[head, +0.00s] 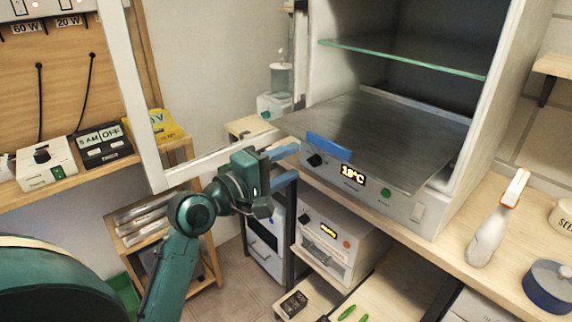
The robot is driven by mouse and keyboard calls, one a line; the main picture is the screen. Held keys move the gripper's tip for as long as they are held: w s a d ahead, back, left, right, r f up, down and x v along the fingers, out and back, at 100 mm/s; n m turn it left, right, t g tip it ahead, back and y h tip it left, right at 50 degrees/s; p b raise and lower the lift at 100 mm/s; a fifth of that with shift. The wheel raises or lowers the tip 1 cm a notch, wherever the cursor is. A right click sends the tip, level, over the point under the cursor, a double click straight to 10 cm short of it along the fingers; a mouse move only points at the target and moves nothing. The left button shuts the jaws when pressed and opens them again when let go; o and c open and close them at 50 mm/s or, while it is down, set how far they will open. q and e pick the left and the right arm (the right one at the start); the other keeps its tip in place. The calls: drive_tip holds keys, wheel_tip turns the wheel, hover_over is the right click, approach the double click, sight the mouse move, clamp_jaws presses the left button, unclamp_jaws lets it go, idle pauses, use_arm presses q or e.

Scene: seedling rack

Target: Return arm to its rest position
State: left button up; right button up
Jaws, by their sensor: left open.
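My left arm comes up from the lower left. Its gripper (284,164) has two blue fingers spread apart with nothing between them. It is in front of the cabinet's lower left corner, close to the bottom rail of the white-framed glass door (215,161); I cannot tell whether it touches the rail. The door stands open to the left. The cabinet (490,120) holds a glass shelf (400,57) and a bare grey metal plate (385,130). Its front panel has a lit display (352,174) and a blue strip (328,146). My right gripper is not in view.
A white device (335,240) sits on a shelf below the cabinet. A timer box (100,145) and yellow card (160,124) are at left. Floor (245,290) shows below the gripper.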

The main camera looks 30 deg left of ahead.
use_arm(q)
wheel_tip(320, 180, down, 11)
drive_tip(key=s+d+m+g+y+p, duration=0.1)
drive_tip(key=s+d+m+g+y, duration=0.1)
drive_tip(key=m, duration=0.2)
drive_tip(key=s+d+f+m+g, duration=0.1)
drive_tip(key=s+d+f+m, duration=0.2)
drive_tip(key=s+f+m, duration=0.1)
drive_tip(key=s+d+f+m+g+p, duration=0.1)
drive_tip(key=s+d+f+m+g, duration=0.1)
drive_tip(key=s+f+m, duration=0.2)
drive_tip(key=s+d+f+m+g, duration=0.1)
drive_tip(key=s+d+f+m, duration=0.2)
drive_tip(key=s+f+m, duration=0.2)
drive_tip(key=s+f, duration=0.3)
drive_tip(key=f, duration=0.2)
drive_tip(key=shift+s+d+f+y+p, duration=0.3)
drive_tip(key=shift+f+y, duration=0.1)
